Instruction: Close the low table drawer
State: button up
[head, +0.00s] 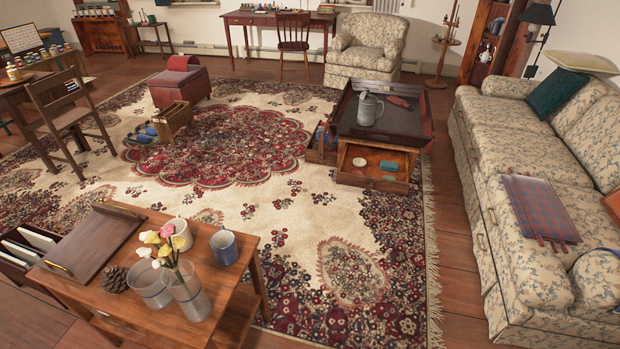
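A low wooden table (345,118) with a dark, raised-rim top stands on the rug right of the middle in the head view. A drawer (372,182) on its near side is pulled out, and a pale round item (359,162) and a green item (389,166) lie in it. A box-like part (318,156) also sticks out at the table's left side; I cannot tell whether it is a second drawer. A grey metal jug (369,110) and a reddish item (400,102) are on top. My gripper is not in view.
A nearer wooden table (130,292) with cups, glass vases and flowers stands at the lower left. A floral sofa (495,150) lines the right side, and an armchair (366,48) is behind. Open rug (320,240) lies before the low table.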

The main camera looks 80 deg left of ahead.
aim_at(372, 180)
jog(key=u, duration=2.3)
jog(key=i, duration=2.85)
jog(key=z, duration=0.05)
